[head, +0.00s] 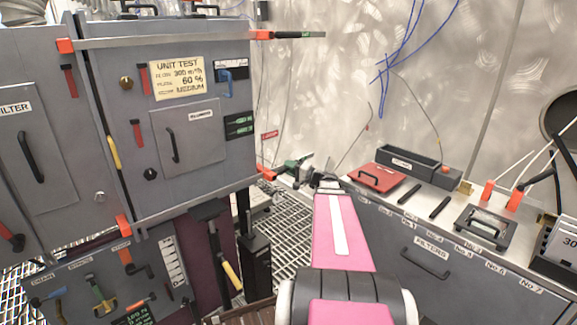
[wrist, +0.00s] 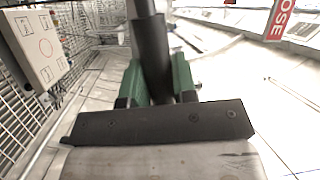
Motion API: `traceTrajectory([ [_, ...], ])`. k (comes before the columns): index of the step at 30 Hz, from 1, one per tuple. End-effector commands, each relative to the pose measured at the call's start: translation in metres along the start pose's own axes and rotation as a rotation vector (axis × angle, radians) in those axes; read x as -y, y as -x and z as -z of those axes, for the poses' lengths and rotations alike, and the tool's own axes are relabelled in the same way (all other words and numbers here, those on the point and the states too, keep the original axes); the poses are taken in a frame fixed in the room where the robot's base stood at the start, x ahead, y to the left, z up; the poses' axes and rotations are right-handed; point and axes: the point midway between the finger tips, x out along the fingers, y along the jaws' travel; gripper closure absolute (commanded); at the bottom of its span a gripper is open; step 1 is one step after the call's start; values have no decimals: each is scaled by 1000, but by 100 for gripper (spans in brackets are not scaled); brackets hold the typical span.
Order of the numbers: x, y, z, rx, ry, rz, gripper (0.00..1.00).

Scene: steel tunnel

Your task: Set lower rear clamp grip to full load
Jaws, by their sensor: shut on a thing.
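The lower rear clamp shows in the head view as an orange block (head: 266,173) at the cabinet's lower right edge. My gripper (head: 294,167) is beside it, at the far end of my pink arm. In the wrist view my gripper (wrist: 158,82) has its green fingers shut on a dark round grip (wrist: 150,45), which runs up out of the picture between them. I take it as the lower rear clamp grip; most of it is hidden by the fingers in the head view. The upper clamp (head: 262,35) has a dark grip (head: 298,35) pointing right.
A grey cabinet (head: 205,190) stands left, with a note (head: 178,78) reading "UNIT TEST". A grey bench (head: 455,262) on the right bears a red plate (head: 377,177) and a dark tray (head: 409,167). Grated floor (head: 293,232) lies between. A red sign (wrist: 280,18) shows in the wrist view.

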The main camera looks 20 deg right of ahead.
Motion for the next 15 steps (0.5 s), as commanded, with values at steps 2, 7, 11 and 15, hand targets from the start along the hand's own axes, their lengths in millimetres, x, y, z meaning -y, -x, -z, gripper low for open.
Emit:
traceTrajectory([
  [2,-6,1,-1,-8,-44,12,100],
  [7,-12,2,-2,-23,-116,38,100],
  [11,-15,2,-2,-31,-151,50,100],
  [15,-16,3,-3,-34,-169,55,100],
])
